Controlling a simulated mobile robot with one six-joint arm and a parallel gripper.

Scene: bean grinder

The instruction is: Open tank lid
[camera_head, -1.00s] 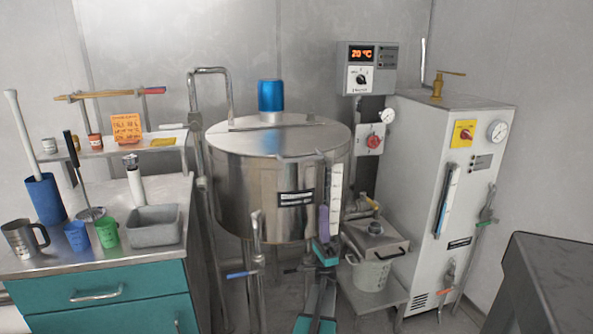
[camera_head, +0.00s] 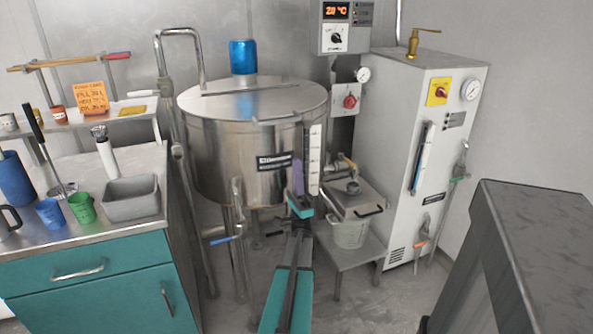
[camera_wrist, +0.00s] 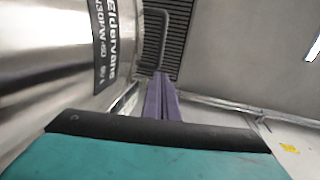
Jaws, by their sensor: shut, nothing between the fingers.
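The steel tank (camera_head: 225,160) stands in the middle of the head view, with its round metal lid (camera_head: 285,100) lying flat on top. A bar runs across the lid, and a blue cylinder (camera_head: 243,57) stands behind it. My gripper (camera_head: 297,178) points upward in front of the tank's right side, below the rim, beside the white gauge strip (camera_head: 314,158). In the wrist view, the purple fingers (camera_wrist: 162,97) are together with nothing between them. The tank's dark label (camera_wrist: 106,40) is to their left. I cannot tell whether the fingers touch the tank.
A teal-drawer counter (camera_head: 90,270) with cups and a grey tray (camera_head: 132,198) is at left. A dark-topped block (camera_head: 530,240) fills the right foreground.

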